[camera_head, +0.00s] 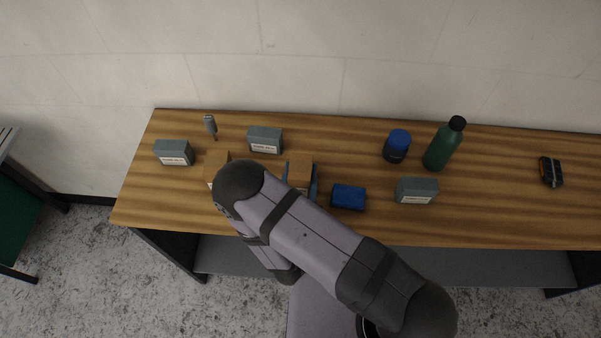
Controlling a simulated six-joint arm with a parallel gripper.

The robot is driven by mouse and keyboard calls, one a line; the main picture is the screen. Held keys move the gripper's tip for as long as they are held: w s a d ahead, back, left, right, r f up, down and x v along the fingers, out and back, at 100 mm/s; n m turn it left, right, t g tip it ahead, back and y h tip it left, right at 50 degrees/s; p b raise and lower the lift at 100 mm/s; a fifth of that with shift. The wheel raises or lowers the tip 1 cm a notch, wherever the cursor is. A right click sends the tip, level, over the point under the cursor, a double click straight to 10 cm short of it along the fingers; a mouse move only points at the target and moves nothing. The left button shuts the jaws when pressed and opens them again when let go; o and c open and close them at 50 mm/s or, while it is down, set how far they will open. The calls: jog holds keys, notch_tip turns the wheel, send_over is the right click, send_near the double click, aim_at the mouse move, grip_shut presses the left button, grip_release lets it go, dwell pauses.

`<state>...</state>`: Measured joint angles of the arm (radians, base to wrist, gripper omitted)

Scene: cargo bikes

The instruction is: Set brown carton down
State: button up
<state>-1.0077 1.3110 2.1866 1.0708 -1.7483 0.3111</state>
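Two brown cartons show on the wooden table, and I cannot tell which one the task means. One brown carton (216,160) is left of centre, its lower part hidden behind my arm. The other brown carton (300,170) is near the middle, with a blue-grey thing (314,188) right beside or under it; my arm covers its lower part. My arm reaches over the table's front edge, its bent joint between the cartons. My gripper is hidden behind the arm, so its hold cannot be seen.
The wooden table (490,190) also holds grey boxes (174,152) (265,139) (416,190), a blue box (348,197), a blue-lidded jar (397,146), a green bottle (443,147), a screwdriver-like tool (210,125) and a black device (551,171).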

aim_at(297, 187)
jog(key=o, duration=0.4)
jog(key=shift+c, duration=0.2)
jog(key=shift+s, duration=0.1)
jog(key=shift+s+a, duration=0.1)
jog(key=shift+s, duration=0.55)
jog(key=s, duration=0.3)
jog(key=shift+s+a+r+p, duration=0.2)
jog(key=shift+s+r+p, duration=0.1)
jog(key=shift+s, duration=1.1)
jog(key=shift+o, duration=0.4)
jog(key=shift+d+f, duration=0.1)
